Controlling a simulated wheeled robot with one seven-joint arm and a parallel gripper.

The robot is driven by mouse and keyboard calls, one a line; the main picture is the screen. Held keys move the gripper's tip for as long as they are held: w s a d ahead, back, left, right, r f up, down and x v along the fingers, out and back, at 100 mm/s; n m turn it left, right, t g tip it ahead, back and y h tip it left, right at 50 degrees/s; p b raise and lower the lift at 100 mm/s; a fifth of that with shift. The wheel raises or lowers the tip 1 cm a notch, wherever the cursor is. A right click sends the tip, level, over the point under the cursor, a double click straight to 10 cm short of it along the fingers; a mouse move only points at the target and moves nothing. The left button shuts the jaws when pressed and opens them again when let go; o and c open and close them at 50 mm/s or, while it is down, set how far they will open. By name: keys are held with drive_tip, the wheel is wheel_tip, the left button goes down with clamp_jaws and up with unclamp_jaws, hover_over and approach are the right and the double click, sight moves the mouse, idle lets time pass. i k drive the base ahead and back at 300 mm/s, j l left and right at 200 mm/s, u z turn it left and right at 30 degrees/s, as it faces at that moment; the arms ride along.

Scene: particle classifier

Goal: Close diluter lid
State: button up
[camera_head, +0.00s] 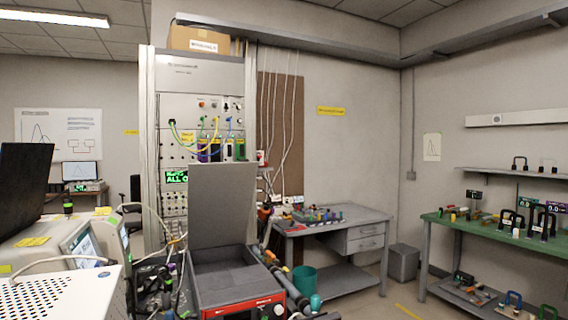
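The diluter (236,277) stands in the lower middle of the view, an open grey box with a red front panel. Its flat grey lid (222,205) stands upright at the back of the box, so the lid is open. The grey inside of the box shows and looks empty. The front panel is cut off by the lower picture edge. I cannot make out my gripper anywhere in this view. Dark and orange parts (266,214) show just right of the lid, too small and cluttered to tell what they are.
A tall instrument rack (197,85) with cables stands behind the diluter. White instruments (68,292) and a dark screen (25,190) fill the left. A grey bench (345,222) and a green table (490,235) stand at the right. A teal bin (304,279) is beside the diluter.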

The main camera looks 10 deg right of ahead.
sight(220, 194)
drive_tip(key=i+l, duration=0.2)
drive_tip(key=l, duration=0.2)
drive_tip(key=i+l, duration=0.2)
drive_tip(key=l, duration=0.2)
drive_tip(key=i+l, duration=0.2)
drive_tip(key=l, duration=0.2)
drive_tip(key=i+l, duration=0.2)
drive_tip(key=l, duration=0.2)
